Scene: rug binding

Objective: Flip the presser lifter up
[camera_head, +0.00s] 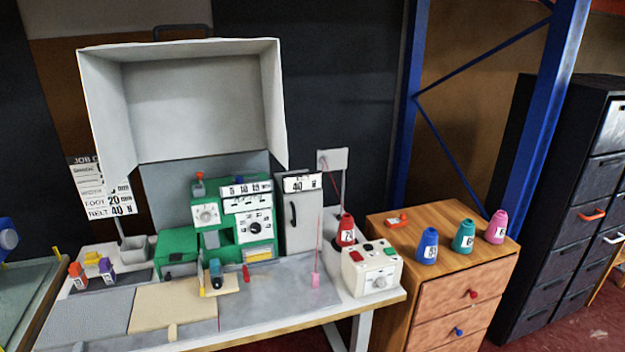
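A green sewing machine (262,208) stands on the worktable (270,311), with dials, number strips and a small screen-like panel on its front. A small dark and teal part (215,272) sits low at its front, over a small tan plate (222,287). A small red lever-like piece (246,272) hangs to its right, and an orange-red knob (199,177) tops the machine's left side. I cannot tell which of these is the presser lifter, nor whether it is up or down. My gripper is not in view.
A raised white hood (200,95) opens above the machine. A control box (371,270) and red cone (346,229) are to the right. A wooden cabinet (451,289) holds blue, teal and pink cones. Orange and purple spools stand at the left. The table's front is mostly clear.

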